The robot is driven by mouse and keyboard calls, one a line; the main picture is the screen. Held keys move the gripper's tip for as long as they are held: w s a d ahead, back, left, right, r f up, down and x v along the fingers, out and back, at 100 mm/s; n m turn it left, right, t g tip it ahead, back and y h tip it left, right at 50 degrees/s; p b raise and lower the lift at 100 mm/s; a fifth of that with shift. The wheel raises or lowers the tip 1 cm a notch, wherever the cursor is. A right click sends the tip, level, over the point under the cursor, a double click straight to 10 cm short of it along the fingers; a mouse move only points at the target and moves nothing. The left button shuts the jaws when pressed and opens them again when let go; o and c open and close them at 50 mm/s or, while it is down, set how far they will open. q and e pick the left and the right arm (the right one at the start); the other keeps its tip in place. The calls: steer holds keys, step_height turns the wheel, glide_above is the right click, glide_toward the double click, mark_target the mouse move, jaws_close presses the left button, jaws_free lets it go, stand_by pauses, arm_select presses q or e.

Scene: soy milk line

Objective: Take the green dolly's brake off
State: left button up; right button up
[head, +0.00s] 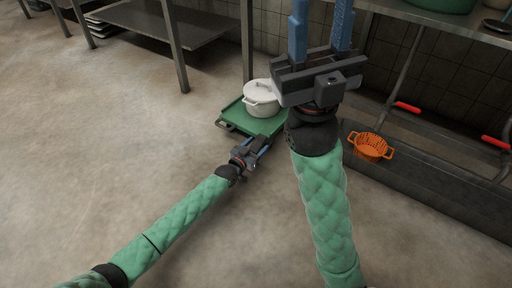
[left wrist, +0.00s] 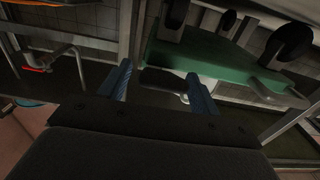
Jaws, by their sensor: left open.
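The green dolly (head: 268,127) stands on the floor at the foot of the metal rack and carries a white lidded pot (head: 262,104). My left gripper (head: 256,147) is low at the dolly's near edge, open. In the left wrist view the green dolly (left wrist: 215,55) appears with dark wheels (left wrist: 295,41). A flat grey piece (left wrist: 166,82), possibly the brake pedal, shows between the open fingers (left wrist: 160,88); I cannot tell whether they touch it. My right gripper (head: 320,32) is raised in front of the head camera, its fingers apart and empty.
An orange colander (head: 371,147) sits on the dark ledge to the right. Red handles (head: 407,107) are behind it. A metal table (head: 165,22) stands at the back left. The floor (head: 80,150) on the left is clear.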

arm_select(q)
jaws_close()
stand_by(0.3)
steer(key=shift+r, duration=0.1)
